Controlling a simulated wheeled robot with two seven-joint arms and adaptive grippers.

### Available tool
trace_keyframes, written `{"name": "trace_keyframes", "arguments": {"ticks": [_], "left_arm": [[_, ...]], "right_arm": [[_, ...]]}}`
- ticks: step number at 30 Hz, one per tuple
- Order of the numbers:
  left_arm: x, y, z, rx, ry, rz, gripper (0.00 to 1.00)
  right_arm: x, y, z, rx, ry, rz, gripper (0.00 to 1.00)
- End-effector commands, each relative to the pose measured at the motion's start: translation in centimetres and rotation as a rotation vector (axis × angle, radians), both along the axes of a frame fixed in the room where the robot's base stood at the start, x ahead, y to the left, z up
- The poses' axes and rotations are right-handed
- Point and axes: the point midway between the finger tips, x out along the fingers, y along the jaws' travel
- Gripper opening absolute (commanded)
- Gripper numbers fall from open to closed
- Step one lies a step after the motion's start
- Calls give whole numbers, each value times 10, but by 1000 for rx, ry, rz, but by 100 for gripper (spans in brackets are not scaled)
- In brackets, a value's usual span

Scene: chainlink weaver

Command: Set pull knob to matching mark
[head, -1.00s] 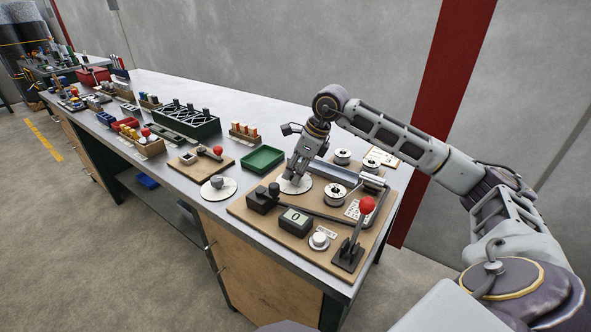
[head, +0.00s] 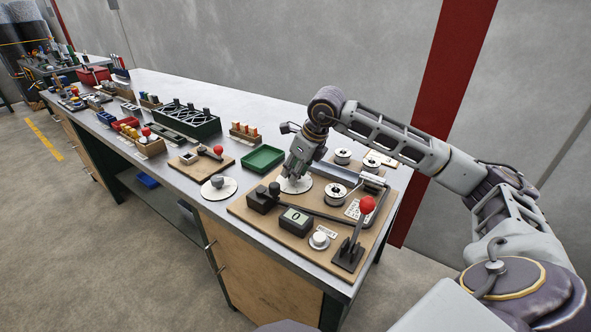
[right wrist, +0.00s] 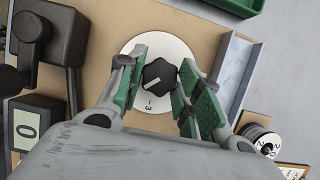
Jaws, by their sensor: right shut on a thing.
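The dark lobed pull knob (right wrist: 158,76) sits on a round white dial (right wrist: 178,47) in the right wrist view. A pale pointer line on the knob points down and to the left. A "-3" mark shows on the dial just below the knob; other marks are hidden by the fingers and palm. My right gripper (right wrist: 160,70) has its green-padded fingers on either side of the knob, shut on it. In the head view my right gripper (head: 295,176) reaches down to the dial (head: 305,189) and hides the knob. My left gripper is not in view.
A counter box reading "0" (head: 295,221), a red-ball lever (head: 367,205), a white button (head: 319,240) and spools (head: 336,194) share the wooden board. A second dial with a grey knob (head: 219,184) stands to the left. A green tray (head: 262,159) lies behind.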

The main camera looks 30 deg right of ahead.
Motion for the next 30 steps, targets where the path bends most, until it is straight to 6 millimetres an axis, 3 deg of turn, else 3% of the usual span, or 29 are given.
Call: {"name": "trace_keyframes", "arguments": {"ticks": [4,5,9,22,30], "left_arm": [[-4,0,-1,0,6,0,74],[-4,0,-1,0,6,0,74],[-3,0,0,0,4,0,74],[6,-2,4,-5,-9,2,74],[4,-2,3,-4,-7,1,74]], "right_arm": [[0,-1,1,0,-1,0,11],[0,-1,1,0,-1,0,37],[0,0,1,-1,-1,1,55],[-1,-1,3,-1,0,1,55],[-8,-4,23,-1,-4,0,55]]}}
